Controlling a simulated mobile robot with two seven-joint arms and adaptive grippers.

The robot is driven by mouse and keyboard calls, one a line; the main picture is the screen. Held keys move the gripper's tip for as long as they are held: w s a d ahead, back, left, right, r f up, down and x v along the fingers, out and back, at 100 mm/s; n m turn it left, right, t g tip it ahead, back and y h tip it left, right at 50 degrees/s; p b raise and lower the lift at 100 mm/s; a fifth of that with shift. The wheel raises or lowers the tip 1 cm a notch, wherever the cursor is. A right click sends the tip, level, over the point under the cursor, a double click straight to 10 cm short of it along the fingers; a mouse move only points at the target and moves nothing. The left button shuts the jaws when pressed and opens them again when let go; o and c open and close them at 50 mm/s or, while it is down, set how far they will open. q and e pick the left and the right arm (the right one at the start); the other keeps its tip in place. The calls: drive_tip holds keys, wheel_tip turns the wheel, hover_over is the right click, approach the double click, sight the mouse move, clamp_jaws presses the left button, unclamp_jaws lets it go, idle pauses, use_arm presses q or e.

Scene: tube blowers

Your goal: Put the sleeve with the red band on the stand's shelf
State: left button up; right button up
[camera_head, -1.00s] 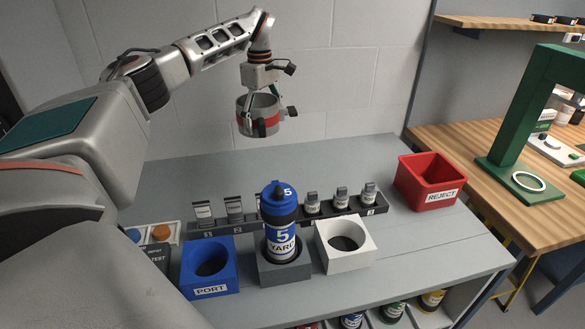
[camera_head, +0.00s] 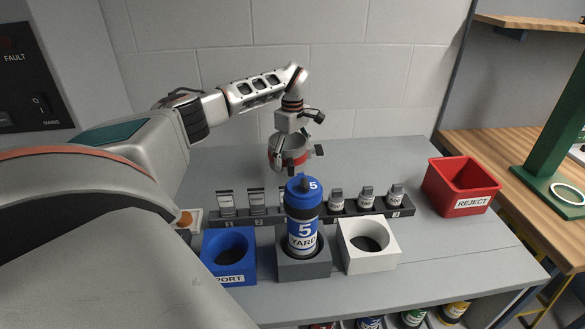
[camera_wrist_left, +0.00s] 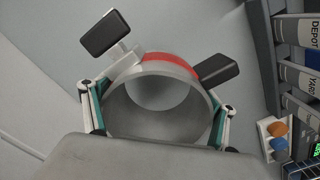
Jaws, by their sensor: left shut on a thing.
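My left gripper (camera_head: 296,147) is shut on the grey sleeve with the red band (camera_head: 287,163) and holds it in the air above the back of the bench. In the left wrist view, the sleeve (camera_wrist_left: 150,70) is an open ring between the dark finger pads of my left gripper (camera_wrist_left: 160,55), with the red band on its far side. A green frame (camera_head: 547,140) with a white ring at its foot stands on the wooden table at right, cut off by the picture's edge. A wooden shelf (camera_head: 530,22) shows at upper right. I cannot tell which is the stand. My right gripper is not in view.
A tall blue-capped YARD tube (camera_head: 304,225) stands in a grey block in front of the sleeve. A blue PORT block (camera_head: 228,240), a white block (camera_head: 385,258) and a rack of small labelled pieces stand nearby. A red REJECT bin (camera_head: 462,185) is at the bench's right.

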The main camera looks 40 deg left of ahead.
use_arm(q)
wheel_tip(320, 180, down, 4)
drive_tip(key=shift+f, duration=0.1)
idle(0.4)
drive_tip(key=o, duration=1.3)
drive_tip(key=shift+f, duration=0.1)
